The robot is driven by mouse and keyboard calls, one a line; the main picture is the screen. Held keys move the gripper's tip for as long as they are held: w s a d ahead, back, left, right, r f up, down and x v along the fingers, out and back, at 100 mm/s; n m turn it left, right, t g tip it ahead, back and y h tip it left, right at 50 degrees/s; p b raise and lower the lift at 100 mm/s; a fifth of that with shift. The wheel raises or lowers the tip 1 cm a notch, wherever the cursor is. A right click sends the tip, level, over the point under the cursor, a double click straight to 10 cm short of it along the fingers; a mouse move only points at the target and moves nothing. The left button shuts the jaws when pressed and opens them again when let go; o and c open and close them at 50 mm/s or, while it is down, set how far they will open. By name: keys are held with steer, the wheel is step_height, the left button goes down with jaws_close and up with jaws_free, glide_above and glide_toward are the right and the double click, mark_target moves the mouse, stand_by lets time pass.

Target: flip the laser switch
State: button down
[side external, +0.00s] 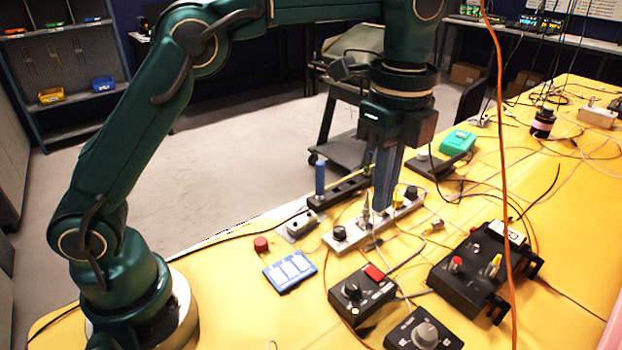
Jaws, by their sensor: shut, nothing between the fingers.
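My gripper (380,207) points straight down over the yellow table, its grey fingers shut and empty. Its tips are at a white strip (350,236) with black knobs and small fittings; I cannot tell whether they touch it. No part is clearly labelled as the laser switch. Whether the rocker is on or off is too small to tell. The fingers hide part of the strip.
A black box (470,270) with red and yellow knobs stands to the right, and a black knob box (424,335) at the front. A blue-and-white case (290,270) and a red button (261,244) lie left. An orange cable (503,150) hangs at right; loose wires cross the table.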

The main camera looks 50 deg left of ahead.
mark_target(375, 277)
step_height(375, 277, down, 13)
steer(key=shift+r, duration=0.2)
stand_by(0.3)
steer(key=shift+a+f, duration=0.25)
steer(key=shift+f, duration=0.2)
steer(key=shift+d, duration=0.15)
steer(key=shift+s+d+r, duration=0.15)
steer(key=shift+d+r, duration=0.05)
steer(key=shift+d, duration=0.6)
